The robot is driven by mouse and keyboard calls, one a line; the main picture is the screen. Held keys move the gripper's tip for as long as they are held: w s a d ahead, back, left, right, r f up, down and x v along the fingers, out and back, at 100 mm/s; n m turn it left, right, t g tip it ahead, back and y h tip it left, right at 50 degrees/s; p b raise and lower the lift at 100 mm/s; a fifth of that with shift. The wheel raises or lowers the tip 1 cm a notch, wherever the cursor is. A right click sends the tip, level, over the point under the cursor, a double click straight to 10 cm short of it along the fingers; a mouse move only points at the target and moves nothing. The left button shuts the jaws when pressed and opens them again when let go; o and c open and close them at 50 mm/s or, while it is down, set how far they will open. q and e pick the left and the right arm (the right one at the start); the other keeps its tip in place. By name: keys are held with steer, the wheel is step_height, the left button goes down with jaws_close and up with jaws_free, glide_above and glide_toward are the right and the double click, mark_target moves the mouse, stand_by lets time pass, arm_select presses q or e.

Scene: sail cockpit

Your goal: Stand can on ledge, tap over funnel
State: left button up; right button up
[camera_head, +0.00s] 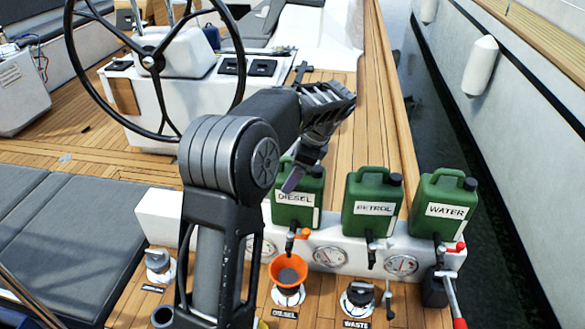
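Three green cans with taps stand in a row at the white ledge (160,215): diesel can (297,212), petrol can (371,190) and water can (442,190). All look upright. The diesel can's tap (290,243), with an orange lever, is above the orange funnel (287,272) in the picture. The funnel sits over a deck filler. My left gripper (306,168) is at the top of the diesel can and hides its cap and handle. I cannot tell whether its fingers hold the can. My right gripper is not in view.
Gauges (331,257) line the ledge's front. A waste filler (358,298) and another filler (159,265) flank the funnel. A red-handled lever (455,300) stands at the right. The steering wheel (152,64) is behind; grey cushions (75,240) are at left.

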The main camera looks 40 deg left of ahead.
arm_select(q)
steer(key=o, duration=0.3)
steer(key=shift+s+r, duration=0.1)
steer(key=shift+v, duration=3.85)
